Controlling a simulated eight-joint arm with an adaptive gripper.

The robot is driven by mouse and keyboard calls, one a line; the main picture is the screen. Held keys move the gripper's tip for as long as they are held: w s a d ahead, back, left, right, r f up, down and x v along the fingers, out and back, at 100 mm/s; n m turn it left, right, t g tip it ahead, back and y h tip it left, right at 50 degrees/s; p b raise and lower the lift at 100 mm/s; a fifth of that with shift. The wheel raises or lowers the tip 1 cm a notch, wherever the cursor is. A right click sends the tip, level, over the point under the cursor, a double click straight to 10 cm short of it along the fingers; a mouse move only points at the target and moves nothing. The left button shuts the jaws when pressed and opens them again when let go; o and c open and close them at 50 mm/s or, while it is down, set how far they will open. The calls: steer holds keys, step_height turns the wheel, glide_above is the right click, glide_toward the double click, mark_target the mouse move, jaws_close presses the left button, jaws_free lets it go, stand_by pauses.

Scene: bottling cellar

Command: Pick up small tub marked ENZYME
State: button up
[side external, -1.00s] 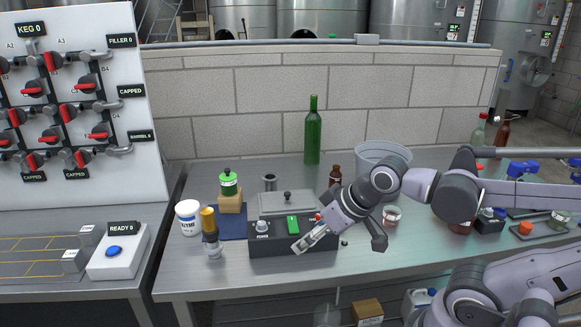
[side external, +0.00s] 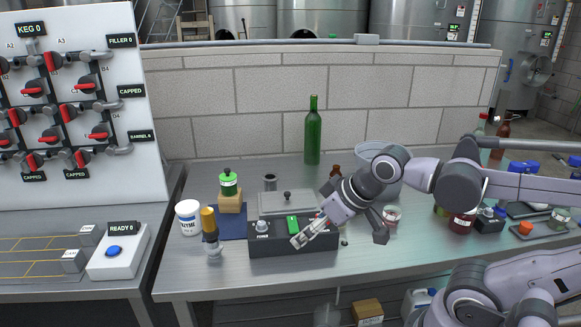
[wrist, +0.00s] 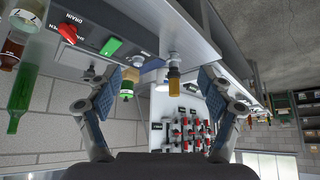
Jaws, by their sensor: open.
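A small white tub with dark lettering (side external: 189,217) stands upright on the left part of the steel table; its label is only partly legible and seems to end in "ZYME". In the wrist view a whitish shape beside the amber-topped bottle may be this tub, but I cannot tell. My gripper (side external: 339,239) is to the right of the tub, over the right front of the dark control box and well apart from it. In the wrist view my gripper (wrist: 160,85) has its two fingers wide apart, with nothing held between them.
An amber-topped bottle (side external: 210,233) stands just right of the tub, near the table's front. The control box (side external: 270,241) lies between tub and gripper. A green bottle (side external: 313,137) stands behind.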

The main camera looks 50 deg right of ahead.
steer(key=w+d+r+n+h, duration=0.25)
steer(key=w+r+n, duration=0.55)
steer(key=w, duration=0.4)
steer(key=n+t+h, duration=0.3)
steer(key=n+h, duration=0.4)
steer(key=n, duration=1.2)
glide_above(187, 208)
steer(key=s+a, duration=0.1)
steer(key=a, duration=0.1)
step_height(187, 208, down, 5)
steer(key=f, duration=1.3)
steer(key=shift+s+d+f, duration=0.15)
steer(key=shift+s+d, duration=0.05)
steer(key=shift+w+d+f, duration=0.1)
steer(key=shift+f, duration=0.2)
steer(key=shift+w+d+f+g, duration=0.2)
steer(key=shift+d+g, duration=0.05)
steer(key=shift+g, duration=0.05)
steer(key=x, duration=0.6)
steer(key=shift+w+d+f, duration=0.1)
steer(key=shift+w+d, duration=0.05)
steer(key=shift+w, duration=0.1)
